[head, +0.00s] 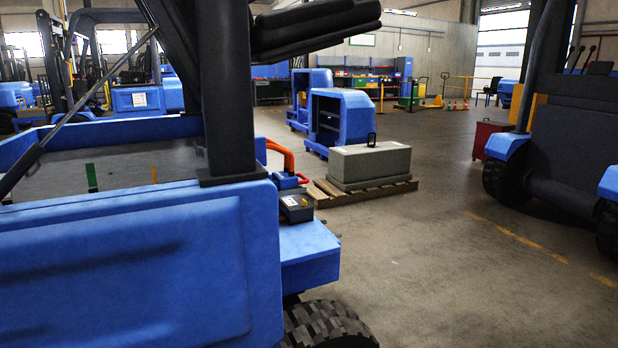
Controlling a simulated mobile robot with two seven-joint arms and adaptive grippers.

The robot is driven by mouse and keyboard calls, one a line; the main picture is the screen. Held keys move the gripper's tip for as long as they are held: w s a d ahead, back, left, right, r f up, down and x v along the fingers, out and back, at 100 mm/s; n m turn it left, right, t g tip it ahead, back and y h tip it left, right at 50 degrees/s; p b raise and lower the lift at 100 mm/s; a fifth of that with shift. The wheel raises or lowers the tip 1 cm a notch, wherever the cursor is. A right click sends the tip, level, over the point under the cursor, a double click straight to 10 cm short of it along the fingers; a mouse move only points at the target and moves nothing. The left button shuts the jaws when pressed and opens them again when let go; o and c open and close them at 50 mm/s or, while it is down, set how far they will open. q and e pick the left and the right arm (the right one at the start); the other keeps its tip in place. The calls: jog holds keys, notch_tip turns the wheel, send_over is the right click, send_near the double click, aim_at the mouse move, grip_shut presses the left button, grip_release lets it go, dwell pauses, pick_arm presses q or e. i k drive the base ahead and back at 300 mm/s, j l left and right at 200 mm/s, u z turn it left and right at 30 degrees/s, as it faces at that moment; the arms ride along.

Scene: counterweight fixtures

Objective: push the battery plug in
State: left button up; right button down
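A thick red-orange cable (285,154) curves at the rear of the blue forklift (140,265), just right of its dark upright post. Near its lower end is a small blue block with a red-orange piece (303,179) beside it. A dark grey box (296,208) with a small yellow mark sits on the blue ledge (310,245) below. The battery plug is too small to make out clearly, and I cannot tell whether it is seated. Neither of my grippers shows in the head view.
A grey counterweight block (370,165) with a black handle rests on a wooden pallet (330,196) behind the ledge. The forklift's black tyre (325,325) juts out below. Open concrete floor (460,270) lies to the right, up to another forklift (565,140) and a red box (487,140).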

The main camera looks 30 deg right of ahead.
aim_at(284, 180)
jog(key=l, duration=0.75)
jog(key=k+l+u, duration=0.1)
jog(key=l, duration=1.45)
jog(key=l+u, duration=0.1)
jog(key=l, duration=0.9)
